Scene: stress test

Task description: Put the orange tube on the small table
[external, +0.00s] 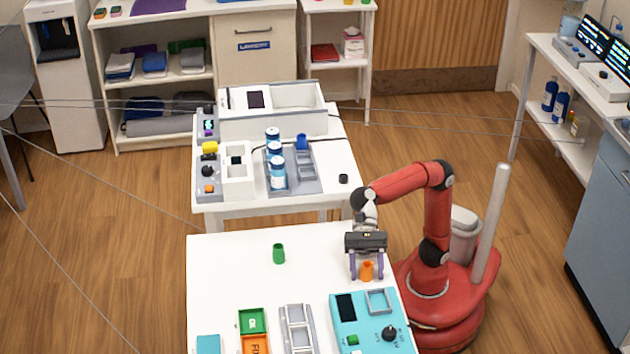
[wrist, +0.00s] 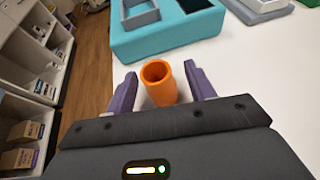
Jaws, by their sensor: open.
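The orange tube (external: 367,271) is a short, open-topped cylinder standing upright at the right edge of the near white table (external: 230,285). My gripper (external: 366,266) is low over it, pointing down. In the wrist view the orange tube (wrist: 158,84) is between the two purple fingers of my gripper (wrist: 160,76), with a gap on each side. The fingers are open and not closed on it. A second white table (external: 340,155) stands behind the near one. Which of the two is the small table, I cannot tell for certain.
A green tube (external: 279,253) stands left on the near table. A teal device (external: 368,320), a grey rack (external: 297,330) and green and orange bins (external: 252,322) are at its front. The back table holds a white machine (external: 272,118), a bottle rack (external: 290,188) and a black cap (external: 343,178).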

